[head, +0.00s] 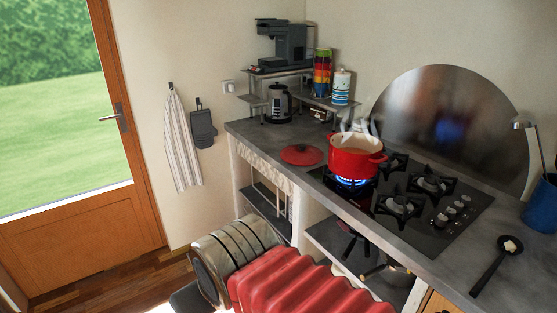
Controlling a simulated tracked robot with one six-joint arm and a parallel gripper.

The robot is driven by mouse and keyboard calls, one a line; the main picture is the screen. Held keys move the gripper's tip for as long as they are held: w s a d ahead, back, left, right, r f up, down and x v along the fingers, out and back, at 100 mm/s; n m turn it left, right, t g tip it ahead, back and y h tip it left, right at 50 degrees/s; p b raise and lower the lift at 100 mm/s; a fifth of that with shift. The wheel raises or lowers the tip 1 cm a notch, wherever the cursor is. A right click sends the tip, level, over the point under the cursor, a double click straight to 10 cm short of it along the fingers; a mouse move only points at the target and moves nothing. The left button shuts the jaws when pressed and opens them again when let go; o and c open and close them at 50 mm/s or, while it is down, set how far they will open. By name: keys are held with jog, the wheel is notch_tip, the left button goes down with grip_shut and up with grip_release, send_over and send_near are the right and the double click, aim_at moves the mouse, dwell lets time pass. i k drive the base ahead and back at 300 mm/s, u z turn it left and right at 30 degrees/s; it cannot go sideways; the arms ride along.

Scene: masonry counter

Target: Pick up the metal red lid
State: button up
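The red lid (301,154) lies flat on the grey counter, left of the stove, with a small dark knob on top. It is apart from the red pot (356,157), which stands without a cover on the lit back-left burner and steams. My arm, with a red ribbed sleeve and a ringed metal joint, crosses the bottom of the head view, in front of and below the counter. My gripper's fingers do not show. Nothing covers the lid.
The gas hob (430,225) has a blue flame under the pot. A kettle (278,104) and a shelf with a coffee machine (285,45) stand behind the lid. A black spoon (494,266) lies at right. The counter (262,134) around the lid is clear.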

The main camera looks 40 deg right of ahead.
aim_at(301, 155)
jog(key=u, duration=0.1)
jog(key=k, duration=0.25)
jog(key=u, duration=0.1)
jog(key=i, duration=1.9)
jog(key=z, duration=0.75)
jog(key=i, duration=0.65)
jog(key=z, duration=0.95)
jog(key=i, duration=0.9)
jog(key=z, duration=0.6)
